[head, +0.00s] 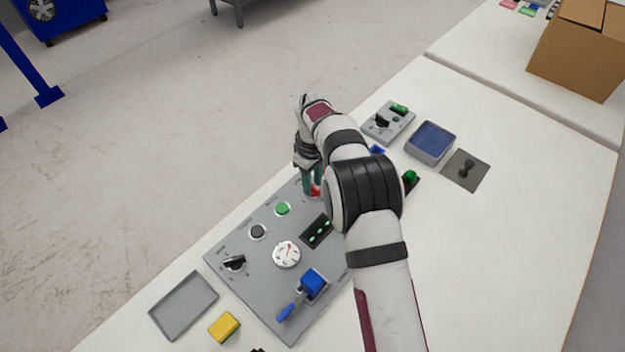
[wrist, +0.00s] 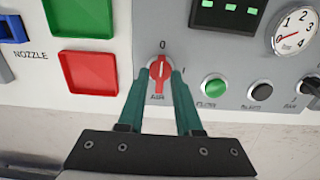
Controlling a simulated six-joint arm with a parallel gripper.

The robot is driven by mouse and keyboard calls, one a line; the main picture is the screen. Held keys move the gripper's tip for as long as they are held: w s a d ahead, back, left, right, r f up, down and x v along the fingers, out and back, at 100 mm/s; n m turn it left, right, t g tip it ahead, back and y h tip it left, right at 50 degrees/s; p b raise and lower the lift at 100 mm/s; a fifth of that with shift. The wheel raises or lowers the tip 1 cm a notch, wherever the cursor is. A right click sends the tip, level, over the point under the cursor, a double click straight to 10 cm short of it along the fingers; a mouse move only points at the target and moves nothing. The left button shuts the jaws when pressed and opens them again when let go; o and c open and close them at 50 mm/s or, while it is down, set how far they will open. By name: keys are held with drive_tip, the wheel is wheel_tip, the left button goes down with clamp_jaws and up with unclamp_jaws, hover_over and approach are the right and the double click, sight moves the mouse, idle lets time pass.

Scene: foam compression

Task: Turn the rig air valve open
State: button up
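The rig air valve is a red knob (wrist: 160,74) marked AIR on the grey rig panel (wrist: 215,75), with a 0 mark above it and an I mark to its upper right. Its ridge points up at the 0. In the head view a bit of the red knob (head: 316,191) shows at the panel's far end. My gripper (wrist: 165,74) has its two teal fingers on either side of the knob, tips at its face. Whether they press on it cannot be told. In the head view my gripper (head: 314,188) points down there, partly hidden by my arm.
The panel carries a green button (head: 282,209), a black button (head: 257,231), a gauge (head: 287,254), a black selector (head: 234,263) and a blue lever (head: 312,282). A grey tray (head: 170,322) and yellow block (head: 224,327) lie nearby. Past the gripper stands a blue-lined bin (head: 431,140).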

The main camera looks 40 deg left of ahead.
clamp_jaws()
drive_tip(key=m, duration=0.3)
drive_tip(key=shift+m, duration=0.4)
drive_tip(key=m, duration=0.3)
drive_tip(key=shift+m, duration=0.3)
drive_tip(key=m, duration=0.5)
drive_tip(key=shift+w+m, duration=0.1)
drive_tip(key=shift+m, duration=2.6)
